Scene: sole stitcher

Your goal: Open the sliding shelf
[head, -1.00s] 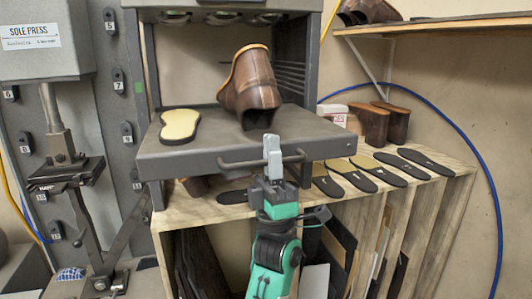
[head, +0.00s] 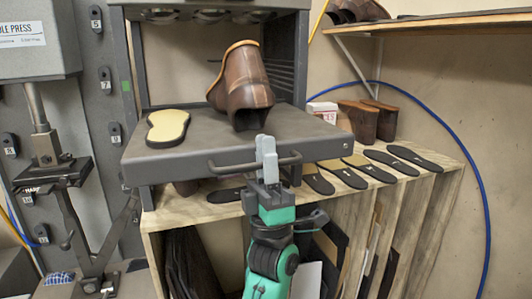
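The sliding shelf (head: 210,148) is a dark grey tray that sticks out from the front of a grey machine frame. Its bar handle (head: 228,168) runs along the front edge. A brown boot (head: 240,88) and a pale yellow sole (head: 167,126) lie on the shelf. My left gripper (head: 266,152) is at the handle, its light grey fingers upright across the bar toward its right part. The two fingers show a narrow gap between them; whether they clamp the bar is unclear. My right gripper is not in view.
Several dark soles (head: 382,161) lie on the wooden bench top to the right, beside more brown boots (head: 358,119). A sole press (head: 42,130) stands at the left. A blue cable (head: 478,185) curves down the wall. A wooden shelf (head: 450,24) is at upper right.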

